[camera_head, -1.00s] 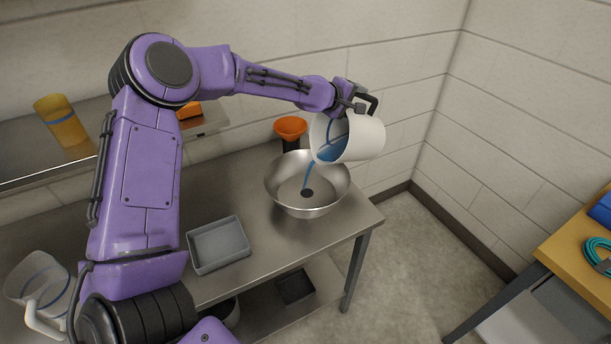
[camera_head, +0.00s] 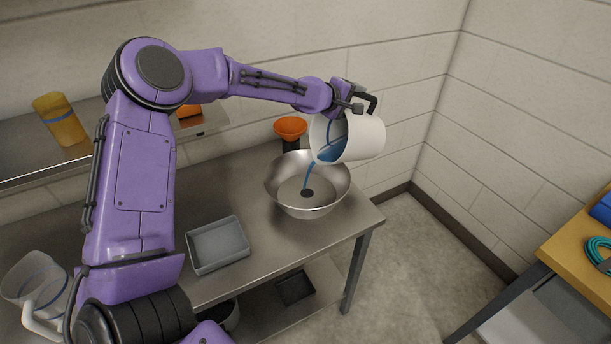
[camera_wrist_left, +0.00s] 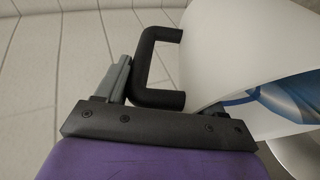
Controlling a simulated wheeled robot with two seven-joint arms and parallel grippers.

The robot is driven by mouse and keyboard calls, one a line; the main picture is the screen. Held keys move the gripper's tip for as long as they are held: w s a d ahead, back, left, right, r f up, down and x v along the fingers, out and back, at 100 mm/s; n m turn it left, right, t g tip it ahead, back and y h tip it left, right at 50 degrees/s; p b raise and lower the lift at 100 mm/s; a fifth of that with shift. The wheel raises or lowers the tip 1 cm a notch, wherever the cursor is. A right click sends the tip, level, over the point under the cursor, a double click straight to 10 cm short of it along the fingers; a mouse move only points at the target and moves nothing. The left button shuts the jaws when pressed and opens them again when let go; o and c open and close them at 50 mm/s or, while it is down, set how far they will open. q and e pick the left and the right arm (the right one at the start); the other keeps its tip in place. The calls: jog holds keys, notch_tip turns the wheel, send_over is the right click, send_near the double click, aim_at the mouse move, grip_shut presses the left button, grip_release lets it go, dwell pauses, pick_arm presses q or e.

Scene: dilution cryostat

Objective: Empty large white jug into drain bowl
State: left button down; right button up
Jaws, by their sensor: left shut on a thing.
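The large white jug (camera_head: 365,138) is tilted far over to the left above the drain bowl, its mouth facing the bowl. Blue liquid shows inside it, and a thin blue stream runs from its lip into the bowl. The drain bowl (camera_head: 330,188) is a wide metal bowl with a dark drain hole at its bottom. My left gripper (camera_head: 356,103) is shut on the jug's black handle. The left wrist view shows the black handle (camera_wrist_left: 146,65) at the gripper, the white jug wall (camera_wrist_left: 250,55) and blue liquid inside. My right gripper is not in view.
The steel table (camera_head: 275,243) holds a grey tray (camera_head: 218,244) and a clear jug (camera_head: 38,285) at the left. An orange funnel (camera_head: 290,128) stands behind the bowl. A yellow-topped table (camera_head: 575,245) stands at right.

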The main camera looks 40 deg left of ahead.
pick_arm(q)
jog(key=shift+s+a+r+b, duration=0.1)
jog(key=shift+s+a+b, duration=0.15)
jog(key=shift+s+b, duration=0.4)
dwell(0.8)
